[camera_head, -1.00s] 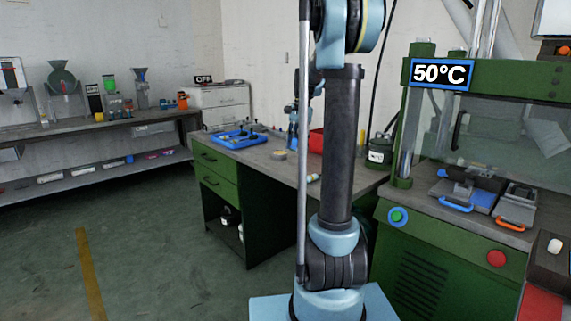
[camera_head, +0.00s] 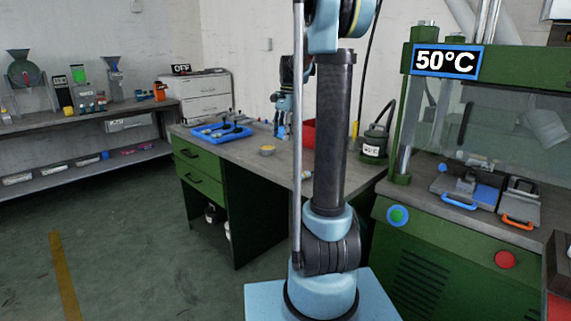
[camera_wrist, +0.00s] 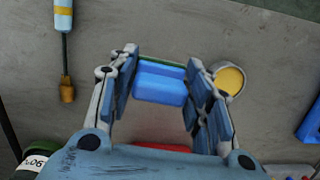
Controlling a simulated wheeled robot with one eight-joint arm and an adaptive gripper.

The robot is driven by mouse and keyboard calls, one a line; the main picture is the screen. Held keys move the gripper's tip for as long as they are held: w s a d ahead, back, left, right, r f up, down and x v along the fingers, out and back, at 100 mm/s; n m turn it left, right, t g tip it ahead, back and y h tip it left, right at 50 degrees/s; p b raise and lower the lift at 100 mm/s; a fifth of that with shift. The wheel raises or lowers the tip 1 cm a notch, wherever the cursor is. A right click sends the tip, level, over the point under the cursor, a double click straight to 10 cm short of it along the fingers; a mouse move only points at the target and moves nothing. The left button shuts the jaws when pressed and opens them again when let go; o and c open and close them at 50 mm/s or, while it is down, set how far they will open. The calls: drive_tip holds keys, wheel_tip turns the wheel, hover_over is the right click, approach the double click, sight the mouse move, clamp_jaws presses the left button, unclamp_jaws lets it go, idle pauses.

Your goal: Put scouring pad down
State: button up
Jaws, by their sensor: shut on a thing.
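The scouring pad (camera_wrist: 160,82) is a blue block with a green layer along its far edge, seen in the wrist view. My gripper (camera_wrist: 160,66) is shut on it, with one finger at each side. The grey bench top (camera_wrist: 190,25) lies below the pad; I cannot tell whether they touch. In the head view my gripper (camera_head: 283,120) is over the back of the bench, partly behind my own arm, and the pad cannot be made out there.
A round tin with yellow contents (camera_wrist: 230,80) stands close to the right finger. A yellow-and-blue-handled tool (camera_wrist: 64,45) lies at left. A blue tray (camera_head: 222,131), a red bin (camera_head: 309,132) and a dark canister (camera_head: 373,146) stand on the bench.

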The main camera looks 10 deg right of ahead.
sight(282, 163)
drive_tip(key=shift+f, duration=4.65)
drive_tip(key=shift+f, duration=0.2)
drive_tip(key=shift+s+a+f, duration=0.1)
drive_tip(key=shift+f, duration=0.25)
drive_tip(key=o, duration=1.5)
drive_tip(key=shift+f, duration=0.1)
drive_tip(key=shift+r, duration=0.2)
